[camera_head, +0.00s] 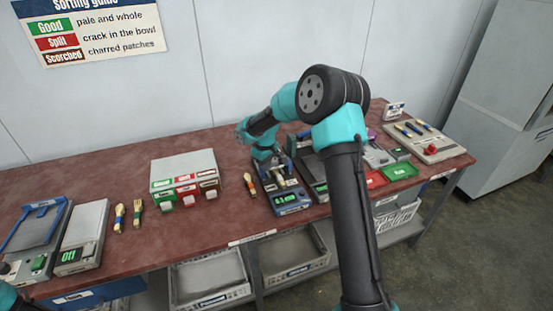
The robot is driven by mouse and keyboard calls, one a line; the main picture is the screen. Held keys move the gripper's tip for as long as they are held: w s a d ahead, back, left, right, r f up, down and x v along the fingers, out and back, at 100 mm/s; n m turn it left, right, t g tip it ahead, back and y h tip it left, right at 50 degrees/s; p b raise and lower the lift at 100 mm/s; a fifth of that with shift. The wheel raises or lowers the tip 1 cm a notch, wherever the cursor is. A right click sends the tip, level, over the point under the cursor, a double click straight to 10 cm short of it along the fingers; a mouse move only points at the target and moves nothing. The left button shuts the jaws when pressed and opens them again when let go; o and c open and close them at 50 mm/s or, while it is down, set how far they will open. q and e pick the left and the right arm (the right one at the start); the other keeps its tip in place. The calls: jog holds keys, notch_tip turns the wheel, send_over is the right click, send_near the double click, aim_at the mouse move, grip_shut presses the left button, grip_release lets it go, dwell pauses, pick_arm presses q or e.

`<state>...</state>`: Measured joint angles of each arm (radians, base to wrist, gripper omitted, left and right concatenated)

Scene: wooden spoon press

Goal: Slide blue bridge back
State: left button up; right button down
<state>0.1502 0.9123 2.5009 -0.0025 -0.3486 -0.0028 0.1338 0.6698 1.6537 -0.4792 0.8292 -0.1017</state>
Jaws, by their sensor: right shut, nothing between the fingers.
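My right gripper (277,176) points down over the blue-based device (291,200) with a lit green display, at the middle of the table. Its fingers are shut and empty, low over the device's front half. Whether they touch any part of it is too small to tell. A blue bar, which may be this device's bridge, shows only in part behind my right wrist and forearm. Another blue bridge (42,205) lies across the far end of a grey device at the left of the table. My left gripper is out of view.
A white box with green, red and brown labels (184,170) stands left of middle. Wooden spoons with coloured handles (250,184) lie beside the devices. Clear tabletop (120,165) lies at the back left.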

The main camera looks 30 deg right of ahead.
jog(key=shift+w+d, duration=0.35)
jog(key=shift+w, duration=1.15)
jog(key=shift+w+d, duration=0.35)
jog(key=shift+w, duration=1.1)
jog(key=shift+w+d, duration=0.35)
jog(key=shift+w, duration=1.15)
jog(key=shift+s, duration=0.15)
jog(key=shift+s+a, duration=0.15)
jog(key=shift+s, duration=0.3)
jog(key=shift+r, duration=0.1)
notch_tip(320, 180, up, 7)
